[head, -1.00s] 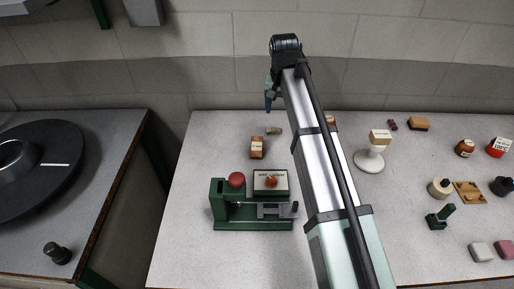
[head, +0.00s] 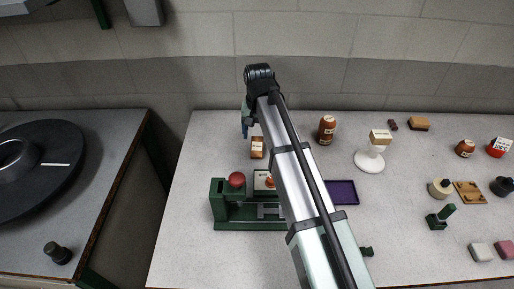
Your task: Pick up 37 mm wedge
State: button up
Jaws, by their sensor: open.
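My gripper (head: 245,131) hangs at the far end of my arm, over the back left of the table, seen small and from behind. It is open, and I see nothing held in it. Just below it in the picture is a small brown block with a pale label (head: 257,148). I cannot tell whether it is the 37 mm wedge, as no size mark is readable. The small greyish-tan piece seen earlier behind this block is now hidden by my arm.
A green press (head: 219,204) with a red knob (head: 237,180) stands in front, partly behind my arm. A purple tray (head: 343,192), brown jar (head: 326,129) and white stand (head: 369,160) are to the right. Several small items fill the table's right side.

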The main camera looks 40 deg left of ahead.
aim_at(257, 144)
jog(key=shift+s+d+f, duration=0.1)
jog(key=shift+s+f, duration=0.05)
jog(key=shift+f, duration=1.2)
jog(key=shift+s+d+f, duration=0.1)
jog(key=shift+s+f, duration=0.05)
jog(key=shift+f, duration=1.2)
jog(key=shift+c, duration=0.4)
jog(key=c, duration=1)
